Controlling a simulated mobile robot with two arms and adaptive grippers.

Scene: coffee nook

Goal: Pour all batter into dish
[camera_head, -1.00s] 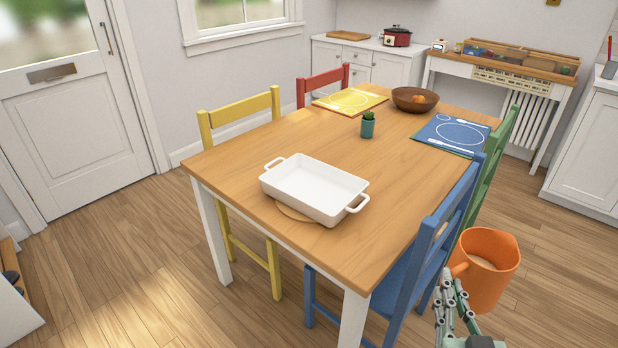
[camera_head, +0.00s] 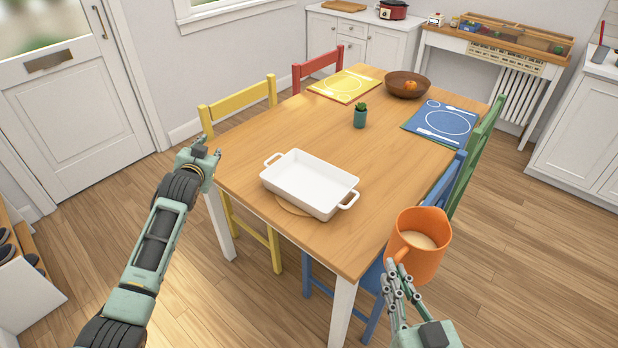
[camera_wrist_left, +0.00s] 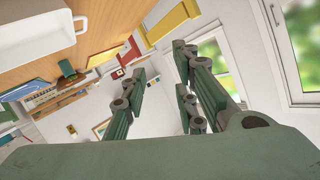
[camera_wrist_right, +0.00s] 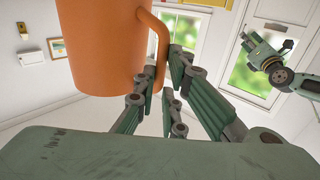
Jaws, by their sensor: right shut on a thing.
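The white rectangular dish (camera_head: 311,183) sits on a round trivet near the front edge of the wooden table and looks empty; it also shows in the left wrist view (camera_wrist_left: 35,35). The orange jug (camera_head: 425,255) holds pale batter (camera_head: 418,240) and is about upright. My right gripper (camera_head: 394,270) is shut on the jug's handle, in front of the table's right corner, right of the dish. In the right wrist view the fingers close around the handle of the jug (camera_wrist_right: 105,45). My left gripper (camera_head: 200,150) is empty and open, left of the table's left corner.
The wooden table (camera_head: 250,160) also carries a potted plant (camera_head: 360,117), a fruit bowl (camera_head: 408,86), a yellow placemat (camera_head: 345,86) and a blue placemat (camera_head: 441,122). A yellow chair (camera_head: 240,104) and a blue chair (camera_head: 372,285) stand at the sides. The tabletop around the dish is clear.

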